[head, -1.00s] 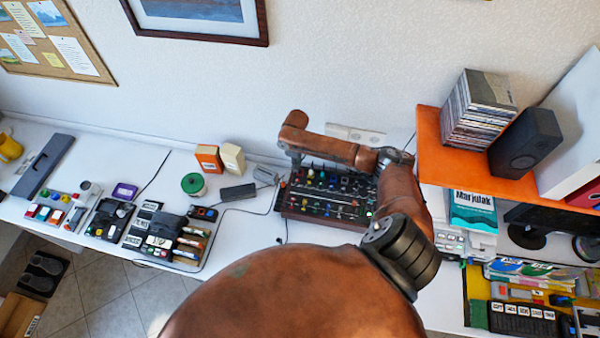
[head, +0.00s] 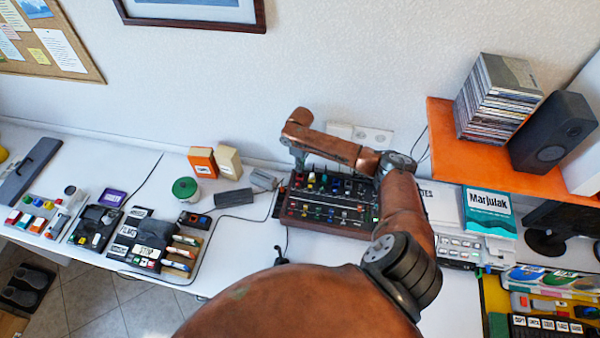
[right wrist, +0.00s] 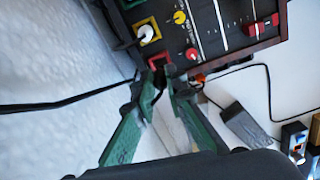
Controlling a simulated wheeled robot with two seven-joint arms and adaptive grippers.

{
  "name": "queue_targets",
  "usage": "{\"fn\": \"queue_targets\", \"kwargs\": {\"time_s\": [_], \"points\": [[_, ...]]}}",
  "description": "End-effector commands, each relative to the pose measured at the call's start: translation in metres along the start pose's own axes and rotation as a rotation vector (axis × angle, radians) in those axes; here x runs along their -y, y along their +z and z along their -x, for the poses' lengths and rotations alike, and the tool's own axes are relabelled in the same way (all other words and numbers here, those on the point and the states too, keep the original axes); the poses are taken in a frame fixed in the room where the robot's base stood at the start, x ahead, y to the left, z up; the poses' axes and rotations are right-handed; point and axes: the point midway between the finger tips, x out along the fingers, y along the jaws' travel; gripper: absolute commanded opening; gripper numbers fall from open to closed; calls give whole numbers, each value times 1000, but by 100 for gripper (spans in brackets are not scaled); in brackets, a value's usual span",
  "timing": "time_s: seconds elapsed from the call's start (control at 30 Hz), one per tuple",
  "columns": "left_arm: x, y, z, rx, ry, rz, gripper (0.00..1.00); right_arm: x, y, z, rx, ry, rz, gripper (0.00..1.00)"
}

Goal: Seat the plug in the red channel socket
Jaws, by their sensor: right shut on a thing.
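The mixer-like panel (head: 328,226) stands against the wall, with knobs and sliders. In the right wrist view, its edge carries a red-framed socket (right wrist: 156,61) and, beside it, a yellow-framed socket (right wrist: 147,33) with a dark plug or cable at it. My right gripper (right wrist: 167,88), with green fingers, is shut on the plug, its tips right at the red socket. The plug is mostly hidden between the tips; I cannot tell how deep it sits. In the head view my right gripper (head: 298,163) shows small above the panel's back left corner. My left gripper is not in view.
A black cable (right wrist: 60,104) runs to the fingertips. An orange shelf (head: 450,150) with discs and a speaker overhangs on the right.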

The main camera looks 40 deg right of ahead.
Motion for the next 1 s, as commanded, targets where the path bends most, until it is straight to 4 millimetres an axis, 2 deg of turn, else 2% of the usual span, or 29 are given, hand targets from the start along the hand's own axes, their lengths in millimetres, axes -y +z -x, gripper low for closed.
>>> {"fn": "queue_targets", "kwargs": {"time_s": [0.03,0.17,0.43,0.47,0.7,1.0], "points": [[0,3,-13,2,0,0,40,2,1,-14,2,-2,1,0],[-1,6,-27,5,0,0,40,2,1,-29,3,-3,2,0],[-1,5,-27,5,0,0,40,2,0,-28,1,-3,2,0],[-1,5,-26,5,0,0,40,2,0,-28,1,-3,2,12],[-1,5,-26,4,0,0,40,2,0,-28,1,-2,2,29],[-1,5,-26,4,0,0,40,2,1,-26,1,-2,1,29]]}}
